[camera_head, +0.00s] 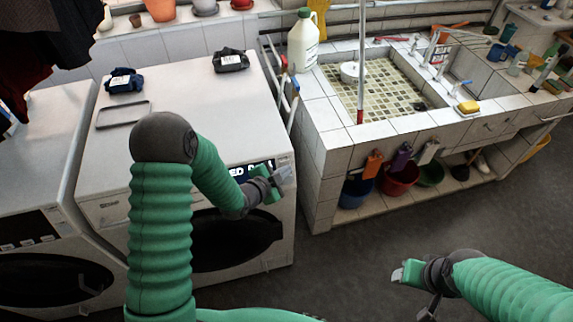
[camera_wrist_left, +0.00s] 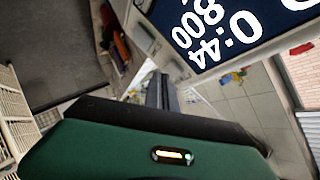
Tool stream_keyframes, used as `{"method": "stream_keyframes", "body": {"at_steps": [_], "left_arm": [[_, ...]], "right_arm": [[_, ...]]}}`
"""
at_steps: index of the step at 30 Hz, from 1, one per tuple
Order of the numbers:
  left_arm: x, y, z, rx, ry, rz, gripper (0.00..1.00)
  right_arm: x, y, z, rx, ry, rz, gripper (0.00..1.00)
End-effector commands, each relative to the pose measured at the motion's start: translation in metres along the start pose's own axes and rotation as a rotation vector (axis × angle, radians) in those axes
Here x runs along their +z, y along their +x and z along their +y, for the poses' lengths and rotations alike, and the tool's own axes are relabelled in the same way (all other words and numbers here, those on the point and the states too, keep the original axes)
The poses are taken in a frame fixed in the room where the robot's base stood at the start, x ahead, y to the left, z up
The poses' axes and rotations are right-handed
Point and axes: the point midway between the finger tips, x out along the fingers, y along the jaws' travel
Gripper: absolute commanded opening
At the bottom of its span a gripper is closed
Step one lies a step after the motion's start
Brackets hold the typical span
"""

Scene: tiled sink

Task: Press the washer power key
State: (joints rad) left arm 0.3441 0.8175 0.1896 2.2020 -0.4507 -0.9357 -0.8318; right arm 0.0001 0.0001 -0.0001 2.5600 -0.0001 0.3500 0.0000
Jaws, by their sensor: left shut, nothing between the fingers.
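The white washer (camera_head: 215,95) stands left of the tiled sink, with a lit display (camera_head: 250,172) on its front panel, partly covered by my left arm. My left gripper (camera_head: 284,175) is shut and empty at the panel's right end, beside the display. In the left wrist view the display (camera_wrist_left: 215,30) reads 0:44 and 800, and the closed fingers (camera_wrist_left: 165,92) point past its edge. I cannot tell whether they touch the panel. I cannot make out the power key. My right gripper (camera_head: 403,273) is over the floor, away from the washer; its jaw state is unclear.
A second machine (camera_head: 35,190) stands at the left. Dark blue and black items (camera_head: 231,61) and a grey frame (camera_head: 123,114) lie on the washer top. The tiled sink (camera_head: 330,110) bounds the right, with buckets (camera_head: 398,180) beneath. The floor in front is clear.

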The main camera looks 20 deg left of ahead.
Motion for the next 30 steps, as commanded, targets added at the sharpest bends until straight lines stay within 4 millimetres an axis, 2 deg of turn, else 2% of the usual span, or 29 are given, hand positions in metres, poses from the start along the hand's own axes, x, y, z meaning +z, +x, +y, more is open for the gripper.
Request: {"method": "stream_keyframes", "body": {"at_steps": [8, 22, 30], "left_arm": [[-0.003, -0.003, 0.002, 0.000, 0.000, 0.001, 0.00], [-0.030, -0.040, 0.029, 0.001, 0.001, 0.001, 0.00], [-0.030, -0.042, 0.030, -0.001, 0.001, 0.000, 0.00]], "right_arm": [[0.000, -0.001, 0.000, 0.000, 0.000, 0.000, 0.59], [-0.002, -0.008, 0.000, 0.000, 0.000, 0.000, 0.59], [-0.002, -0.008, 0.000, 0.000, 0.000, 0.000, 0.59]]}}
